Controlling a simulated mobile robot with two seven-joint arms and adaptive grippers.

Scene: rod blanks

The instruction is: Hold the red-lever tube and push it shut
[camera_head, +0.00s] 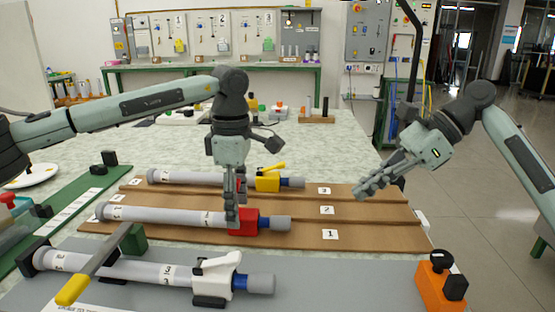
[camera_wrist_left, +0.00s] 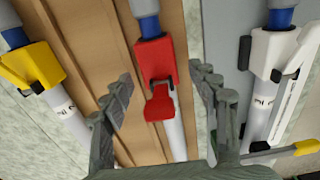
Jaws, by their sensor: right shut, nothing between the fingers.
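The red-lever tube (camera_head: 160,216) is a grey tube with a red clamp (camera_head: 249,226) and a blue collar, lying along the brown board. My left gripper (camera_head: 232,208) points down over the tube, just left of the red clamp, and partly hides it. In the left wrist view its fingers (camera_wrist_left: 162,75) are spread, one on each side of the red clamp (camera_wrist_left: 153,58). The red lever (camera_wrist_left: 160,102) lies between them, and no contact is visible. My right gripper (camera_head: 366,190) is shut and empty above the board's right part.
A yellow-lever tube (camera_head: 195,178) lies behind, and a white-lever tube (camera_head: 130,269) lies in front on a grey mat. A yellow-handled tool (camera_head: 95,265) crosses the front tube. An orange block (camera_head: 440,288) stands at front right.

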